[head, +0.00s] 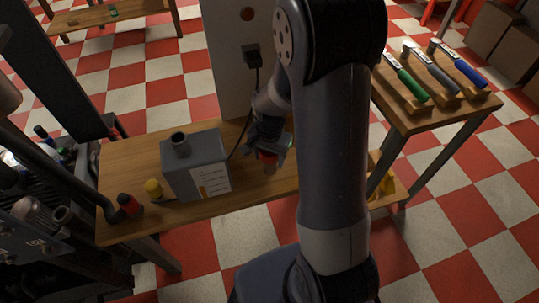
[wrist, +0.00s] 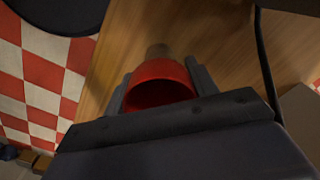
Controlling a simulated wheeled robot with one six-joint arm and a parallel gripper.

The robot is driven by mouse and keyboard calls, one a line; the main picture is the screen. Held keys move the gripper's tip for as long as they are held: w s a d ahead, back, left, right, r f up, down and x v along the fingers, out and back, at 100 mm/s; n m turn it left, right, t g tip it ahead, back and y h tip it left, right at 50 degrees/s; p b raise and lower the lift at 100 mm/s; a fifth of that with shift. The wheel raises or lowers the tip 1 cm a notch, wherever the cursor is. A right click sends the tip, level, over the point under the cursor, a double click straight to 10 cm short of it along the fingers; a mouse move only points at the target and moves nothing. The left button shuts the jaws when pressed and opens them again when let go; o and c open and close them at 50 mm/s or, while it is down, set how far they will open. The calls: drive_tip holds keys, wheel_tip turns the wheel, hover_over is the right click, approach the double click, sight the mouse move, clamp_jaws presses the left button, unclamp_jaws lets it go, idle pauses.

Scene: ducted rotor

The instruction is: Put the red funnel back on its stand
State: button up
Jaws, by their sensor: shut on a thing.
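My gripper (head: 270,150) is over the wooden bench, right of the grey box. It is shut on the red funnel (wrist: 160,88), whose round open mouth faces the wrist camera between the two fingers. In the head view only a small red part of the funnel (head: 268,161) shows below the gripper. A short brownish cylinder (wrist: 158,50) shows just beyond the funnel in the wrist view. I cannot tell whether it is the funnel's spout or part of a stand. No stand can be made out for certain.
The grey box (head: 198,172) with a top pipe stands on the wooden bench (head: 125,165). A black cable (head: 246,125) hangs close to my gripper. A yellow object (head: 153,188) and a red-and-black one (head: 129,204) are at left.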

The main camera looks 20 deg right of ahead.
drive_tip(key=o, duration=1.1)
drive_tip(key=shift+c, duration=0.2)
wheel_tip(320, 180, up, 11)
drive_tip(key=shift+f+p, duration=0.1)
drive_tip(key=shift+p, duration=0.9)
wheel_tip(320, 180, down, 11)
drive_tip(key=shift+r+b, duration=0.15)
drive_tip(key=shift+b, duration=0.75)
drive_tip(key=shift+r+p, duration=0.45)
drive_tip(key=shift+r, duration=0.2)
drive_tip(key=shift+f, duration=0.1)
